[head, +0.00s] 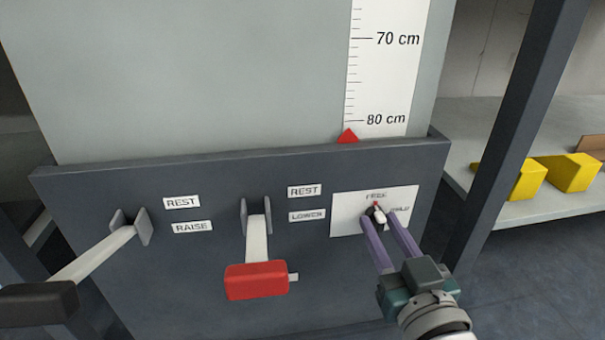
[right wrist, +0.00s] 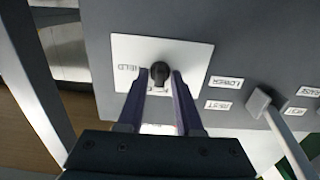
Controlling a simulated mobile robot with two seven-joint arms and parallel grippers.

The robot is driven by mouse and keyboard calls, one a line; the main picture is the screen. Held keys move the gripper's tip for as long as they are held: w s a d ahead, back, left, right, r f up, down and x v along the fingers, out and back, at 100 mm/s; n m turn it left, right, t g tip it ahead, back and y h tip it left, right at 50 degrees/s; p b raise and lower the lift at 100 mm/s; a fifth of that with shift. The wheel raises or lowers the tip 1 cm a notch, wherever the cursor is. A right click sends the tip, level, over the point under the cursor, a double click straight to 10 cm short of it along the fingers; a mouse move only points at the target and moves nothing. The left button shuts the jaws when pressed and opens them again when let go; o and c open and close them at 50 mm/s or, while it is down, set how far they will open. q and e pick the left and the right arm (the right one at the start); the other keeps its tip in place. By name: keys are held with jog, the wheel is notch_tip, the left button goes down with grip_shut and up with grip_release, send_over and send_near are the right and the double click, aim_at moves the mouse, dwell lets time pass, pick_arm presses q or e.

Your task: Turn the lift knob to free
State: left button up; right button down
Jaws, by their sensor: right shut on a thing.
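The lift knob (head: 379,215) is small and dark with a pale pointer and a red tip. It sits on a white plate (head: 345,214) at the right of the dark panel. FREE is printed above it and HELD to its right. The red tip points up toward FREE. My right gripper (head: 391,222) has its purple fingers on either side of the knob, shut on it. In the right wrist view the dark knob (right wrist: 160,72) sits between the fingertips, and the FREE label is mostly hidden behind the gripper. My left gripper is not in view.
A lever with a red handle (head: 255,281) stands left of the plate, by REST and LOWER labels. Another lever with a black handle (head: 38,303) sticks out at far left. A height scale (head: 385,70) has a red marker (head: 348,135) near 80 cm. A dark post (head: 520,120) stands right.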

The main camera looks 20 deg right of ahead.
jog(key=c, duration=0.9)
grip_release()
jog(key=p+v, duration=0.3)
jog(key=v, duration=0.7)
jog(key=shift+d, duration=0.1)
